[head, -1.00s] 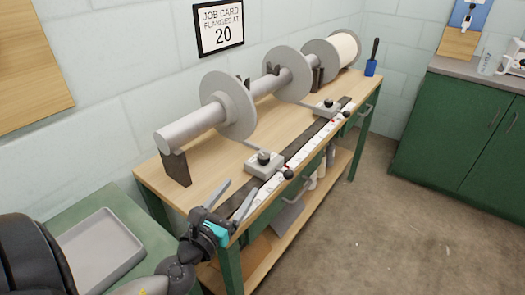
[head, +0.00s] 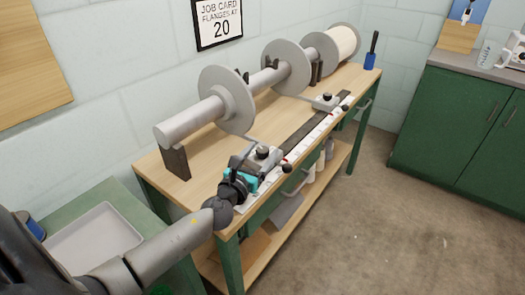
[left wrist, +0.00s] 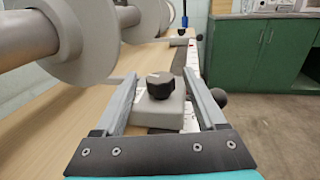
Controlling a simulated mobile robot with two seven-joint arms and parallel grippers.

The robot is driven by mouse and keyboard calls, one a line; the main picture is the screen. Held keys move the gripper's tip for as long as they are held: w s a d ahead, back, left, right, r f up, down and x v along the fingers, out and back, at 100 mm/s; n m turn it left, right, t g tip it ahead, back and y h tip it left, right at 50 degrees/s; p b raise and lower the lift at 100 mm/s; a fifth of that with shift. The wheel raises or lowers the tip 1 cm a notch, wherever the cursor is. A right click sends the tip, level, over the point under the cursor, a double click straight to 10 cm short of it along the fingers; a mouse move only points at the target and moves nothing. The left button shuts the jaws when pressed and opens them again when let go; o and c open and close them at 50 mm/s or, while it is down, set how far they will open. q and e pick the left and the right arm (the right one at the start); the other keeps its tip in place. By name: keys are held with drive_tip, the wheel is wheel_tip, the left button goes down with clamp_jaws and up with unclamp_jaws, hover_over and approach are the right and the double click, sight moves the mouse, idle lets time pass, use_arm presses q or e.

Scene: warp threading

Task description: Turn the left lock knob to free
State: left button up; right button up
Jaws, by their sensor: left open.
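The left lock knob (left wrist: 160,85) is a black faceted knob on top of a light grey carriage block (left wrist: 157,110). In the head view the knob (head: 263,152) shows just beyond my left gripper (head: 252,158). In the left wrist view my left gripper (left wrist: 161,80) is open, with one finger on each side of the knob and a visible gap to both. The carriage block (head: 270,158) sits on the rail with the ruler strip (head: 312,137). My right gripper is not in view.
A roller with grey flanges (head: 228,100) runs above the bench (head: 185,195) on dark supports. A second carriage with a knob (head: 326,98) stands farther along the rail. A black ball handle (head: 287,168) sticks out at the front. A grey tray (head: 95,240) lies at the left.

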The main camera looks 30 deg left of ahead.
use_arm(q)
drive_tip(key=shift+w, duration=0.55)
drive_tip(key=shift+c, duration=0.2)
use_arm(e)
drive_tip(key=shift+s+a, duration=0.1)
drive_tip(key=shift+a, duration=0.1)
